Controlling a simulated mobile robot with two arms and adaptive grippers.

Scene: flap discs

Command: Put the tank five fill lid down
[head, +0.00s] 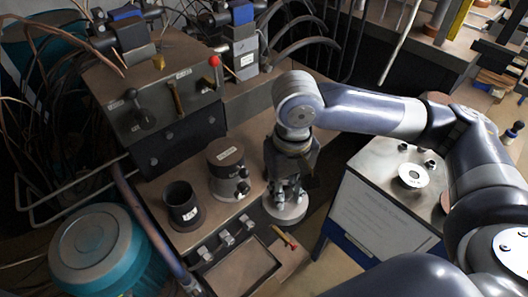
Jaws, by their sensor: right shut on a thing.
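My right gripper (287,192) points down near the middle of the head view. It is shut on a round, light grey disc-shaped lid (286,212), whose rim shows below the fingers. The fingers hide the top of the lid. From this angle I cannot tell whether the lid touches anything below it. To its left stands a dark, labelled cylinder with an open top (182,205). Between them stands a wider, labelled cylinder with a closed brown top (227,160). I cannot read which is tank five. My left gripper is not in view.
A control box (150,105) with a red-knobbed lever rises behind the cylinders. A teal drum (95,248) stands at the left. Small valves (226,238) line the bench front. A metal-topped cabinet (375,165) with a white disc (412,175) stands at the right.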

